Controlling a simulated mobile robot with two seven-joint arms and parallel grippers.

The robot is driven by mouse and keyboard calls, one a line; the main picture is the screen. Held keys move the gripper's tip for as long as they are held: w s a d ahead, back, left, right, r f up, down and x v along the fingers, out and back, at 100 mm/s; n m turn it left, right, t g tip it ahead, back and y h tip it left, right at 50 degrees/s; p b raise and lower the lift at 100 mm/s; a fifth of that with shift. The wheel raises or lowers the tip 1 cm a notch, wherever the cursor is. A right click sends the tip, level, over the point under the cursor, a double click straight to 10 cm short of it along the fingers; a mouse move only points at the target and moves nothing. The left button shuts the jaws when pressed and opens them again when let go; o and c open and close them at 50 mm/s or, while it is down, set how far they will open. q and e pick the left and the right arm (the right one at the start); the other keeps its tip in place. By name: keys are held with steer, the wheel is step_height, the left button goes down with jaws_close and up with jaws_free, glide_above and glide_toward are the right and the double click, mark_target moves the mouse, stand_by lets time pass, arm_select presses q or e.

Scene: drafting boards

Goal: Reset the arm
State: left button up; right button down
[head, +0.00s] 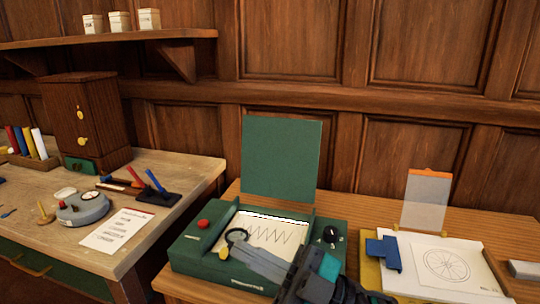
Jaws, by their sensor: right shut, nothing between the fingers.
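A green chart-recorder-like machine (190,252) stands on the right-hand desk with its green lid (281,158) upright. White paper with a zigzag trace (275,233) lies in its top. Contact is unclear. The fingers and wrist hide part of the paper and front edge. My left gripper is out of view.
The machine has a red button (203,224) and a black knob (331,234). A left desk (170,230) holds a wooden cabinet (85,120) and several small items.

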steer(key=w+d+f+m+t+h, duration=0.2)
steer(key=d+f+m+t+h, duration=0.4)
steer(key=f+m+h, duration=0.25)
steer(key=w+d+f+m+t+h, duration=0.2)
steer(key=d+f+m+t+h, duration=0.45)
steer(key=f+m, duration=0.35)
steer(key=s+d+f+m+g+h, duration=0.1)
steer(key=s+d+f+g+h, duration=0.2)
steer(key=s+f, duration=0.2)
steer(key=s+d+f+m+g+h, duration=0.2)
steer(key=s+f, duration=0.4)
steer(key=f, duration=0.5)
steer(key=shift+d+f+g+h, duration=0.2)
steer(key=shift+d+g+h, duration=0.5)
steer(key=shift+d, duration=0.45)
